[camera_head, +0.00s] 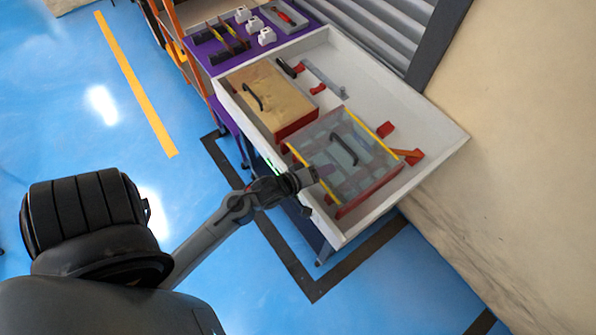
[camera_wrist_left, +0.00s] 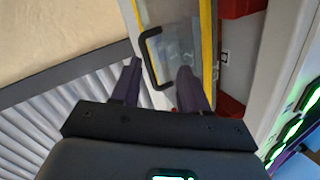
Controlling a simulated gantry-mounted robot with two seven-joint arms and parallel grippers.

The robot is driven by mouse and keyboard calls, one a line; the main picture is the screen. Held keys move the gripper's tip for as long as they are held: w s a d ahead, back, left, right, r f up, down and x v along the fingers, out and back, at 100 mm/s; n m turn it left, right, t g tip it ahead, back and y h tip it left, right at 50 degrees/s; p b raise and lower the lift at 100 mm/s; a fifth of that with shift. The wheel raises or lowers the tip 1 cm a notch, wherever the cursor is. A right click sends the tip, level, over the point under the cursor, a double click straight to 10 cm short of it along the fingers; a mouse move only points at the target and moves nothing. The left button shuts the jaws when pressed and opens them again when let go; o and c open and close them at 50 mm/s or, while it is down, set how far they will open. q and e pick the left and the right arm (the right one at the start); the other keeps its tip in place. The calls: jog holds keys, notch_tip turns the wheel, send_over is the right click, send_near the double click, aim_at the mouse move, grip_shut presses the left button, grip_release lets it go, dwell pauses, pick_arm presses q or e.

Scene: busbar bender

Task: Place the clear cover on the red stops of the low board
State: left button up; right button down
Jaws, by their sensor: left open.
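The clear cover (camera_head: 345,150), with yellow strips along two edges and a black handle (camera_head: 344,149), lies over a red-sided board (camera_head: 370,192) in the white tray. I cannot tell whether it rests on stops. The cover also shows in the left wrist view (camera_wrist_left: 180,45). My left gripper (camera_head: 314,174) is near the cover's left edge in the head view. In the left wrist view my left gripper (camera_wrist_left: 160,80) is open, and the black handle (camera_wrist_left: 147,60) appears beyond and between its fingers; contact is not visible. My right gripper is not in view.
A tan panel (camera_head: 262,90) with a black handle stands on a red-sided base beside the cover. Red pieces (camera_head: 386,129) lie on the white tray (camera_head: 425,125) floor. The tray has raised walls. A purple tool shelf (camera_head: 235,62) adjoins it, and a corrugated shutter (camera_head: 370,35) stands behind.

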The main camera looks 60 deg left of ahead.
pick_arm(q)
jog(key=s+d+m+g, duration=0.1)
jog(key=m, duration=0.1)
jog(key=s+d+m+g, duration=0.2)
jog(key=m, duration=0.1)
jog(key=s+d+m+g, duration=0.1)
jog(key=s+m, duration=0.1)
jog(key=m, duration=0.1)
jog(key=shift+s+d+r+g, duration=0.15)
jog(key=shift+s+d+g, duration=0.05)
jog(key=shift+d+g, duration=0.15)
jog(key=s+d+r+m+g, duration=0.1)
jog(key=s+d+m+g, duration=0.3)
jog(key=s+m, duration=0.3)
jog(key=s+g, duration=0.1)
jog(key=s, duration=0.2)
jog(key=shift+r+m, duration=0.25)
jog(key=shift+m, duration=0.05)
jog(key=shift+r, duration=0.1)
notch_tip(320, 180, up, 26)
jog(key=p, duration=2.6)
